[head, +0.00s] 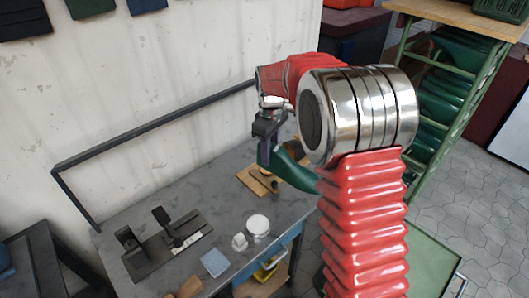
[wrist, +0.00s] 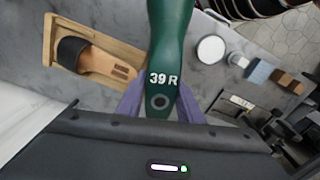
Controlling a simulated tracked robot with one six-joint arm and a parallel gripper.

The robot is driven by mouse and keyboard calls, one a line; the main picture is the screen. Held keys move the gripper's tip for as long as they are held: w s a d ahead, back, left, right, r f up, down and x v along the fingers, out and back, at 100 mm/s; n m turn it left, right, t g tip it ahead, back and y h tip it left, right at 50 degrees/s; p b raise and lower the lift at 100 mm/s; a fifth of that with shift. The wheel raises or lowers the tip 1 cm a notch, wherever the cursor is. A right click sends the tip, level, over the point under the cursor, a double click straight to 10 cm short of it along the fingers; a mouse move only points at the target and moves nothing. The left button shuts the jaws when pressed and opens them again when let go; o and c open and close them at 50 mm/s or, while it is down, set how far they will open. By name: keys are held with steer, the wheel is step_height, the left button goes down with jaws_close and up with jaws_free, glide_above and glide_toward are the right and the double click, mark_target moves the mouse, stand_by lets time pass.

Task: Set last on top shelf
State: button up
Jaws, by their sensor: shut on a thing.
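A dark green last marked "39 R" (wrist: 170,45) is held between the purple fingers of my gripper (wrist: 161,105). In the head view, my gripper (head: 267,143) is above the grey bench, and the last (head: 290,168) slants down to the right from it. My arm hides part of the last. At the right stands a green-framed rack (head: 405,45) with a wooden top board (head: 432,12). Several green lasts (head: 447,98) lie on its levels below. My arm covers part of the rack.
The grey bench (head: 165,205) carries a sandal on a wooden board (wrist: 52,50), a black fixture (head: 170,245), a white round tin (head: 258,224) and a blue block (head: 214,262). A black rail (head: 150,126) runs along its back. A green crate (head: 500,9) sits on the rack's top.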

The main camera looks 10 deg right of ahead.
mark_target(285, 157)
steer(key=s+d+m, duration=0.1)
steer(key=m, duration=0.1)
steer(key=s+d+r+m, duration=0.1)
steer(key=m, duration=0.2)
steer(key=shift+s+d+r, duration=0.15)
steer(key=shift+r, duration=0.05)
steer(key=m, duration=0.1)
steer(key=s+d+m, duration=0.1)
steer(key=m, duration=0.1)
steer(key=s+r+m, duration=0.1)
steer(key=shift+d+m, duration=0.3)
steer(key=shift+m, duration=0.1)
steer(key=shift+s, duration=0.1)
